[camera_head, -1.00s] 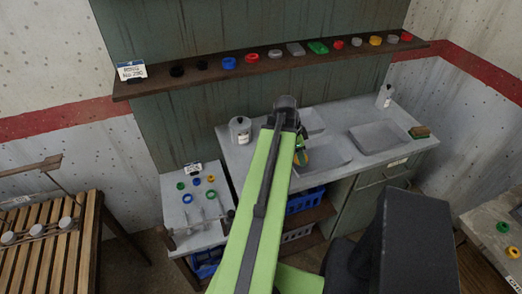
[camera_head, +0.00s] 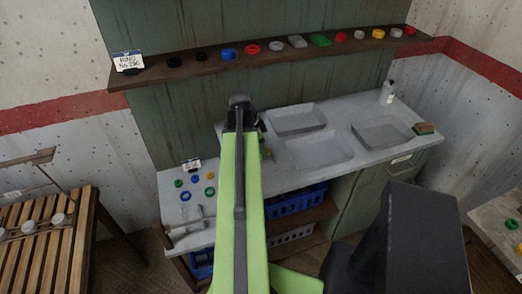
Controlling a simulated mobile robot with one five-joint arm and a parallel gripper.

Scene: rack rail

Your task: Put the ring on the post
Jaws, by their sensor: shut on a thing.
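My gripper (camera_head: 264,147) is at the far end of my green arm, over the left part of the grey sink counter. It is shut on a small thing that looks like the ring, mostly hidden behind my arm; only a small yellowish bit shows. A grey fixture with short upright posts (camera_head: 188,227) stands at that table's front. My gripper is to the right of and beyond this fixture.
The sink counter (camera_head: 345,155) has several basins, a white bottle (camera_head: 387,94) and a sponge (camera_head: 424,128). A wall shelf (camera_head: 190,85) carries coloured lids behind. A slatted table (camera_head: 45,260) is at the far left. Blue crates (camera_head: 297,201) sit under the counter.

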